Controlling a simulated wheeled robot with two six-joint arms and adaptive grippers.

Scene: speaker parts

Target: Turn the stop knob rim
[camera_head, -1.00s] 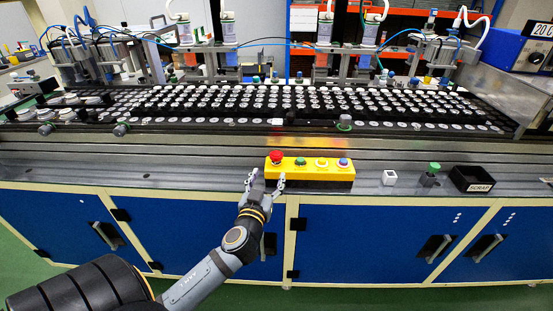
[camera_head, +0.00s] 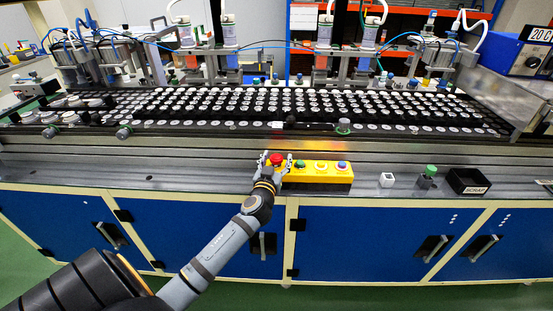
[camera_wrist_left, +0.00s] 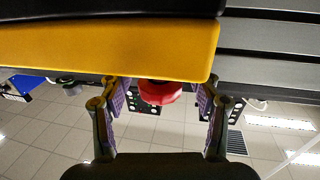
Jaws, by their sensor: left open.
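The red stop knob (camera_head: 276,159) sits at the left end of the yellow button box (camera_head: 322,173). My left gripper (camera_head: 276,162) is at that knob, with one finger on each side of it. In the left wrist view the red knob (camera_wrist_left: 159,92) sticks out from the yellow box (camera_wrist_left: 110,50), between the open fingers (camera_wrist_left: 160,100). Gaps show between the knob and both fingers there. My right gripper is in neither view.
Behind stands a conveyor bed with rows of white-topped parts (camera_head: 290,105).

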